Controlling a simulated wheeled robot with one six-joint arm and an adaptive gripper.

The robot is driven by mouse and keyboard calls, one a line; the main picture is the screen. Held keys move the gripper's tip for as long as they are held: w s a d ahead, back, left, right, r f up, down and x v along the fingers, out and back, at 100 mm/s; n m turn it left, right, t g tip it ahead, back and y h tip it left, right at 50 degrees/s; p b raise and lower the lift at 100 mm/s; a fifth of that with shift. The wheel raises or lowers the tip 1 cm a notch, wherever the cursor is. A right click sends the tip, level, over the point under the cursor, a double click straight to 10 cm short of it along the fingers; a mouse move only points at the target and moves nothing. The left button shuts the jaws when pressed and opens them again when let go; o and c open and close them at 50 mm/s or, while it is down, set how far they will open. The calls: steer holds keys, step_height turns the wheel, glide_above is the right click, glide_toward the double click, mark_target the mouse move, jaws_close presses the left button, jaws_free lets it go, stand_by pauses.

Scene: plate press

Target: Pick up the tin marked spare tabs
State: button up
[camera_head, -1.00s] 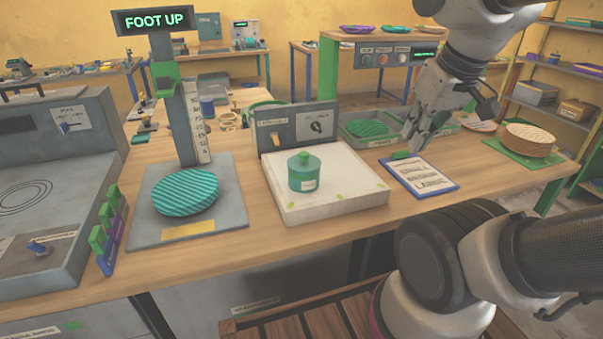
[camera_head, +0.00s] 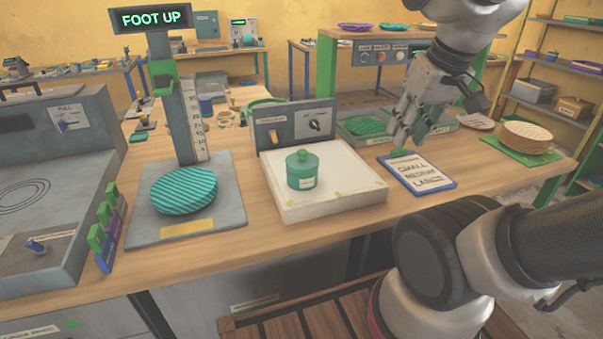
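A green lidded tin (camera_head: 302,171) with a knob and a small pale label stands upright on a white slab (camera_head: 345,200) in the middle of the workbench. The label is too small to read. My gripper (camera_head: 408,140) hangs fingers down to the right of the tin, above the back of a blue-framed sign board. Its fingers look apart with nothing between them. It is clear of the tin.
A grey panel (camera_head: 291,128) with switches rises behind the slab. A gauge stand with a striped teal disc (camera_head: 184,190) is to the left. The blue-framed board (camera_head: 417,172) lies right of the slab. Green trays (camera_head: 368,128) are behind, and a wooden disc (camera_head: 532,136) is far right.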

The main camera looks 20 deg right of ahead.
mark_target(304, 150)
steer(key=o, duration=1)
steer(key=w+a+m, duration=0.1)
steer(key=w+m, duration=0.1)
steer(key=w, duration=0.1)
steer(key=w+a+f+m+g, duration=0.1)
steer(key=w+a+m, duration=0.1)
steer(key=w, duration=0.1)
steer(key=w+a+f+m, duration=0.1)
steer(key=w+m, duration=0.2)
steer(key=shift+w+a+g, duration=0.1)
steer(key=shift+a+g, duration=0.3)
steer(key=shift+o, duration=1.4)
steer(key=w+a+f+m, duration=0.1)
steer(key=w+a+m, duration=0.1)
steer(key=w+a+f+m+g, duration=0.1)
steer(key=w+a+f+m, duration=0.3)
steer(key=w+m, duration=0.1)
steer(key=shift+a+f+g, duration=0.15)
steer(key=shift+a+g, duration=0.1)
steer(key=shift+g, duration=0.05)
steer(key=w+a+f+m, duration=0.2)
steer(key=f+m, duration=0.1)
steer(key=shift+a+g, duration=0.3)
steer(key=f, duration=0.7)
steer(key=shift+s+a+f, duration=0.1)
steer(key=shift+a+f, duration=0.05)
steer(key=shift+a, duration=0.1)
